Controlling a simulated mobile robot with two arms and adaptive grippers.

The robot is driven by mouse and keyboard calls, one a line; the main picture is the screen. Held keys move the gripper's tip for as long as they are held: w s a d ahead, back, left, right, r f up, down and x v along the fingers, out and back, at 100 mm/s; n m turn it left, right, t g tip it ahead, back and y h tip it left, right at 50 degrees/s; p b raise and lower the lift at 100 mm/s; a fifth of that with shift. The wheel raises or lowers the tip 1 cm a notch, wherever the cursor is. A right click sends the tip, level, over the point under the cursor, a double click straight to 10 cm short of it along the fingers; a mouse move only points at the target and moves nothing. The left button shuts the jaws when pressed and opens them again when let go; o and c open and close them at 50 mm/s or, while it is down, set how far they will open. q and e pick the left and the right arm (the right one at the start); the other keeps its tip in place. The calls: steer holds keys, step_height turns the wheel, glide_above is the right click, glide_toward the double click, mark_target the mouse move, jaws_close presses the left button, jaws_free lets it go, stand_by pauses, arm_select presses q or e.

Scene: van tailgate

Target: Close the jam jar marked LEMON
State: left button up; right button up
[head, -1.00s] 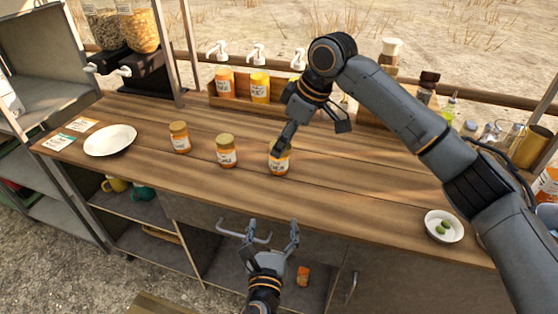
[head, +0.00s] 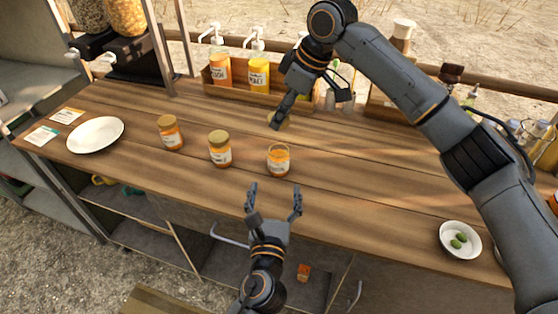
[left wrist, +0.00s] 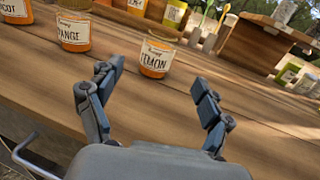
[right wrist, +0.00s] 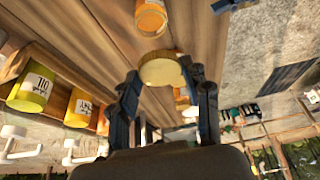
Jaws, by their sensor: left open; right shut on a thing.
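The LEMON jam jar (head: 278,162) stands upright and lidless on the wooden counter; its label reads clearly in the left wrist view (left wrist: 156,56), and its open mouth shows in the right wrist view (right wrist: 150,18). My right gripper (head: 279,118) is shut on a round golden lid (right wrist: 162,70), held behind the jar and apart from it; the lid also shows in the head view (head: 276,121). My left gripper (head: 273,192) is open and empty in front of the jar, by the counter's front edge. In the left wrist view its fingers (left wrist: 160,78) are apart, short of the jar.
Two lidded jars, ORANGE (head: 220,149) and APRICOT (head: 171,132), stand to the left. A white plate (head: 96,135) lies farther left. A bowl with green pieces (head: 460,239) is at right. Pump bottles (head: 259,75) stand in a wooden rack behind. Counter around the LEMON jar is clear.

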mark_target(280, 150)
arm_select(q)
steer(key=shift+w, duration=0.45)
arm_select(e)
steer(key=shift+w+f, duration=0.1)
arm_select(q)
steer(key=w, duration=0.7)
steer(key=w+d, duration=0.1)
steer(key=w, duration=0.3)
steer(key=shift+w+f, duration=0.1)
steer(key=shift+w, duration=0.15)
arm_select(e)
steer(key=shift+w, duration=0.1)
arm_select(q)
jaws_close()
arm_select(e)
steer(key=shift+f, duration=2.55)
